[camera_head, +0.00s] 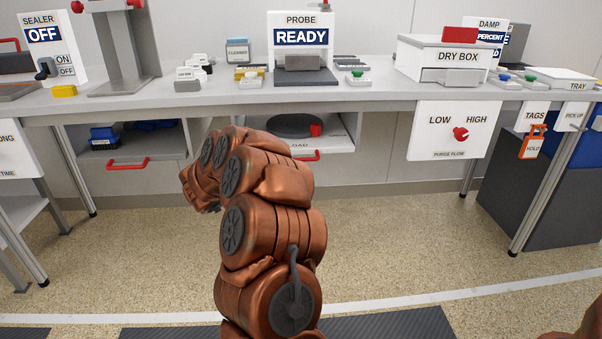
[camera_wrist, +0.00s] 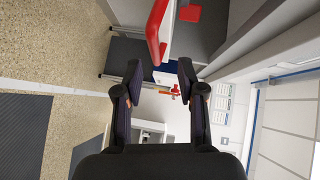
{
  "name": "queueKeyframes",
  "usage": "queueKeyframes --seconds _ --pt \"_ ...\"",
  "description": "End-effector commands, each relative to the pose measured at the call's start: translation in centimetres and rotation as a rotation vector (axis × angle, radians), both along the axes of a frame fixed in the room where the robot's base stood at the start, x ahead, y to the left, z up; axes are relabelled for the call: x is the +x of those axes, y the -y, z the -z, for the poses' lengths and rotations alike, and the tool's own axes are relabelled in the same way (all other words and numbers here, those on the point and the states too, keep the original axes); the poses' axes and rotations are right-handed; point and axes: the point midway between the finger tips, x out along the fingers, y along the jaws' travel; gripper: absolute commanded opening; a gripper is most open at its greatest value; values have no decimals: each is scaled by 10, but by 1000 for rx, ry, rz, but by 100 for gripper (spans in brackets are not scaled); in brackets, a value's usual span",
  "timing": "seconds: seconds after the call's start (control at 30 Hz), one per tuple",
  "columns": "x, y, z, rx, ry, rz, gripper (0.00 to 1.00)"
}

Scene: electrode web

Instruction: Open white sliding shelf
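The white sliding shelf (camera_head: 338,152) is under the middle of the workbench, partly hidden behind my arm. Its red handle (camera_head: 307,157) is on the front edge. A dark round object (camera_head: 293,124) with a red part sits on the shelf. In the wrist view a red handle (camera_wrist: 157,30) shows large at the top, with its lower end close to the gap between my fingertips. My gripper (camera_wrist: 159,72) is open, its two dark fingers apart with nothing between them. I cannot tell whether it touches the handle. In the head view my gripper is hidden behind my arm.
A grey shelf (camera_head: 165,143) with its own red handle (camera_head: 128,165) is to the left. The bench top (camera_head: 215,97) carries the probe station (camera_head: 303,58) and dry box (camera_head: 447,60). A purge flow panel (camera_head: 455,132) hangs at the right. The floor before the bench is clear.

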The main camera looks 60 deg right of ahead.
Motion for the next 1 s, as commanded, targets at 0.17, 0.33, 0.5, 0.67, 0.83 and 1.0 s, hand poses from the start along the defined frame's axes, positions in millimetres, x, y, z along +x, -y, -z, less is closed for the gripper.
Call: queueKeyframes --seconds 0.17,0.33,0.5,0.67,0.83,1.0 --pt "-14 10 11 -10 -5 50 39" --pt "-17 29 14 -12 -6 53 39" --pt "-20 54 16 -14 -4 52 39" --pt "-21 71 19 -9 -4 48 39" --pt "-22 80 19 -10 -5 47 39" --pt "-22 81 19 -10 -6 46 39"
